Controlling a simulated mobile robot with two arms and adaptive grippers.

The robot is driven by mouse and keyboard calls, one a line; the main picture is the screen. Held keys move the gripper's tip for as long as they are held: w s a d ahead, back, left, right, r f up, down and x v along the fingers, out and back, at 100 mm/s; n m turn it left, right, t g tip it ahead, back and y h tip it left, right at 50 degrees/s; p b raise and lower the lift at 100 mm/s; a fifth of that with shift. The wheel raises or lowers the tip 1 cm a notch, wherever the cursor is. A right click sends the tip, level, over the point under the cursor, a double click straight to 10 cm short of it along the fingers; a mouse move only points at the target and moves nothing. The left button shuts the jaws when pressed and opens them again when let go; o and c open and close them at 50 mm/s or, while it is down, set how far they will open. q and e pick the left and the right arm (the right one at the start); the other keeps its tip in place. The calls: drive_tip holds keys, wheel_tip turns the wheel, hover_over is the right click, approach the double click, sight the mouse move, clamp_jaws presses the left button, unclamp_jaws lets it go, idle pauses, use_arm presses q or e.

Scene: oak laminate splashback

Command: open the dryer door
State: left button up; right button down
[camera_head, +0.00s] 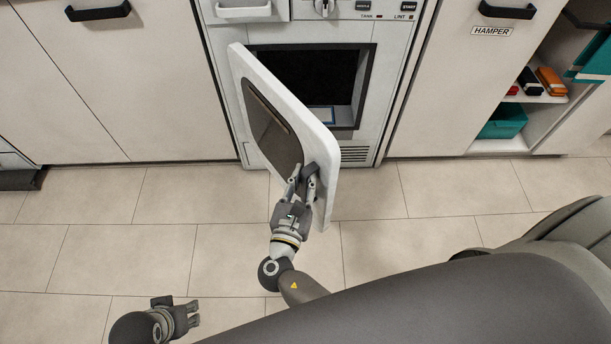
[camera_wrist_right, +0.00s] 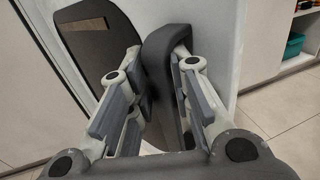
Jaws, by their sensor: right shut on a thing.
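The dryer door (camera_head: 262,95) is a white panel with a dark window, and it stands swung out from the dryer (camera_head: 385,75), hinged on the left side. The dark square drum opening (camera_head: 325,75) is exposed behind it. My right gripper (camera_head: 306,178) is shut on the dark door handle (camera_head: 318,169) near the door's free edge. In the right wrist view the handle (camera_wrist_right: 163,55) passes between the two fingers, and the door window (camera_wrist_right: 95,40) lies to the left. My left gripper (camera_head: 186,316) is low at the left, over the floor, away from the door; its fingers look apart and empty.
White cabinets with dark handles (camera_head: 97,12) flank the dryer. A hamper cabinet (camera_head: 475,80) and an open shelf with a teal box (camera_head: 503,121) are at the right. The tiled floor (camera_head: 160,235) in front is clear.

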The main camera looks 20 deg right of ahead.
drive_tip(key=shift+f, duration=0.1)
drive_tip(key=c, duration=1.3)
unclamp_jaws()
drive_tip(key=shift+v, duration=3.75)
